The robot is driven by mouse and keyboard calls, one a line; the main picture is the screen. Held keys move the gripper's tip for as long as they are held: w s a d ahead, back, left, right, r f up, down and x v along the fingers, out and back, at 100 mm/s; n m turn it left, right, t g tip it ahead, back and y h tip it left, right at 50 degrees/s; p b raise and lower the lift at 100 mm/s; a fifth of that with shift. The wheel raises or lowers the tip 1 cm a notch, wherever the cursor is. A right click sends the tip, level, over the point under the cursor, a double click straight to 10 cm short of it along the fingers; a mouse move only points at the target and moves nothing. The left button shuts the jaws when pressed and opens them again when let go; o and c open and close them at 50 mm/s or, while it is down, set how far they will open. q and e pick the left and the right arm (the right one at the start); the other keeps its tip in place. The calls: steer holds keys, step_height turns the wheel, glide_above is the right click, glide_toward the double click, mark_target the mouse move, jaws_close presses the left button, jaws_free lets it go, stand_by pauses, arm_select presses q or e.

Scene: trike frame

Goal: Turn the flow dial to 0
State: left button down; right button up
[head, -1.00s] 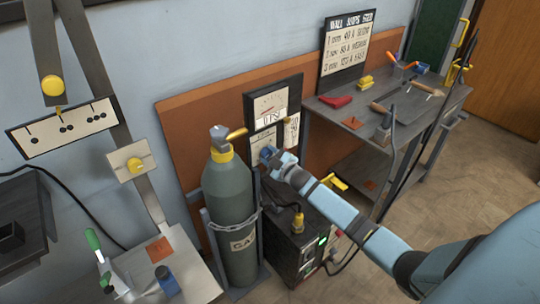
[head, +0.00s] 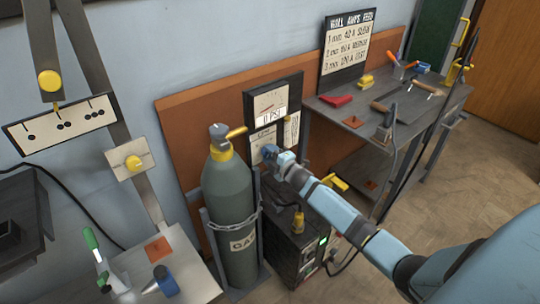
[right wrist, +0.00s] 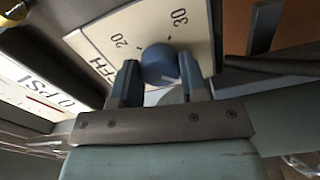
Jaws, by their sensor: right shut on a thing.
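The flow dial is a round blue knob (right wrist: 160,63) on a cream plate (right wrist: 110,45) marked 20, 30 and FH in the right wrist view. A pale mark shows on the knob's lower right side. My right gripper (right wrist: 159,76) has one finger on each side of the knob and is shut on it. In the head view my right gripper (head: 272,155) is at the lower part of the panel, covering most of the dial; the 0 mark cannot be made out. My left gripper is in neither view now.
A pressure gauge (head: 270,103) sits just above the dial. A grey gas cylinder (head: 230,205) with a yellow collar stands close on the left. A dark welder box (head: 285,260) is below. A workbench with tools (head: 345,110) is at the right.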

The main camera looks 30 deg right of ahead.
stand_by(0.3)
steer(key=o, duration=0.9)
arm_select(q)
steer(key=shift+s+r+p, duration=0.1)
steer(key=shift+p, duration=0.6)
arm_select(e)
steer(key=s, duration=0.9)
steer(key=s+d, duration=0.1)
steer(key=s, duration=0.3)
steer(key=shift+s, duration=0.4)
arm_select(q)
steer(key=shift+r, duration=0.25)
